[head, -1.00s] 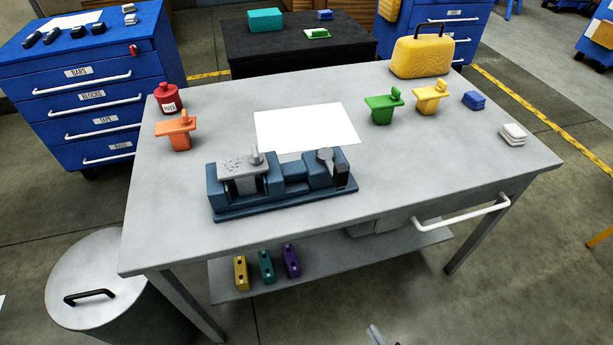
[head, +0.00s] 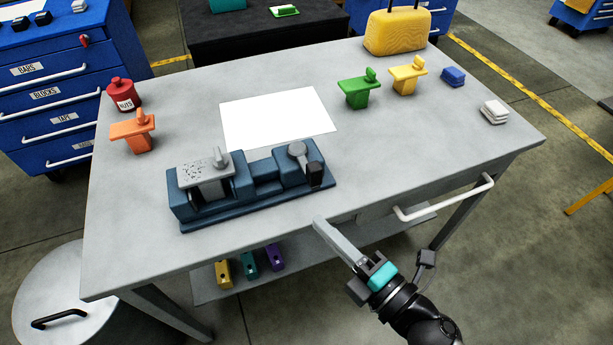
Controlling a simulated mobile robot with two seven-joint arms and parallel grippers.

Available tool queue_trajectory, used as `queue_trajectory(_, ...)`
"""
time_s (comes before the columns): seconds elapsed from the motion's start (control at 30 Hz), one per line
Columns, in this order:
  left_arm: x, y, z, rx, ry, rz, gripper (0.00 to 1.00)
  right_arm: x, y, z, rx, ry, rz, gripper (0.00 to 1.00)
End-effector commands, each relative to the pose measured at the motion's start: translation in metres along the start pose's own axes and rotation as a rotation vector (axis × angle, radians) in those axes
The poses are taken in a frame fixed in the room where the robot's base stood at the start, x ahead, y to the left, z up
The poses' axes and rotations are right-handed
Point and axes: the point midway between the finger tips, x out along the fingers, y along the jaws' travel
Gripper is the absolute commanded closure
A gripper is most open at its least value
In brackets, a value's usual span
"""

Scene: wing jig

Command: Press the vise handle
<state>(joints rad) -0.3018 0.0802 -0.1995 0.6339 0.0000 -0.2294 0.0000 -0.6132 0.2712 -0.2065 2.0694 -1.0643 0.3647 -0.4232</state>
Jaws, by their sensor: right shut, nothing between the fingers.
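The blue vise (head: 265,186) stands on the near part of the grey table. A grey speckled plate (head: 205,174) with a small upright knob lies on its left end. At its right end is a grey round part with a dark handle (head: 315,175) sticking out toward the front right. My right gripper (head: 318,224) comes in from the bottom right, with its long fingers together and empty. In the picture its tip lies just below the vise's right end, by the table's front edge, apart from the handle. My left gripper is not in view.
A white sheet (head: 277,118) lies behind the vise. An orange piece (head: 133,131) and a red can (head: 121,95) stand at left, green (head: 358,90) and yellow (head: 407,76) pieces at right. A white drawer handle (head: 445,200) juts from the table front. Several coloured blocks sit on the lower shelf.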

Motion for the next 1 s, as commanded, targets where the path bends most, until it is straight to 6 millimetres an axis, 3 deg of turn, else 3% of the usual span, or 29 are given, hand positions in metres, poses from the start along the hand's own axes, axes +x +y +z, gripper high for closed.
queue_trajectory(0.53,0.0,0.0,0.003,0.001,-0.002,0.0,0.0,0.005,0.005,-0.002,-0.014,0.008,0.008,1.0)
queue_trajectory(1.0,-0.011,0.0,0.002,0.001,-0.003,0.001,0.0,0.071,0.006,-0.002,-0.014,0.008,0.01,1.0)
